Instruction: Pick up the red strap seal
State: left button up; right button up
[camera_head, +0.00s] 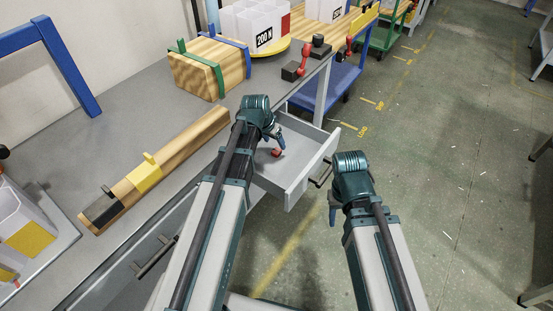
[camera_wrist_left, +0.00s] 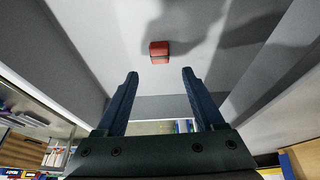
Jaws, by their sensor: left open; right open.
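The red strap seal (camera_head: 277,152) is a small red block on the floor of the open grey drawer (camera_head: 311,170). In the left wrist view the red strap seal (camera_wrist_left: 159,51) lies beyond my fingertips, roughly centred between them. My left gripper (camera_wrist_left: 158,72) is open and empty, with the seal apart from both fingers. In the head view my left gripper (camera_head: 279,140) hangs over the drawer close to the seal, partly hidden by its own wrist. My right gripper (camera_head: 333,212) is open and empty, over the floor to the right of the drawer.
The drawer walls stand close around my left gripper. The grey workbench (camera_head: 150,125) holds a long wooden beam (camera_head: 190,137), a wooden block (camera_head: 210,68) with green and blue straps, and white bins (camera_head: 262,22). A blue cart (camera_head: 338,80) stands behind. Open floor lies to the right.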

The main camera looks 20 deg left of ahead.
aim_at(276, 151)
pick_arm(q)
jog(key=shift+f, duration=0.1)
jog(key=b+x, duration=0.5)
jog(key=shift+s+a+f, duration=0.15)
jog(key=shift+s+f, duration=0.15)
jog(key=shift+f, duration=0.05)
jog(key=shift+r, duration=0.1)
grip_shut()
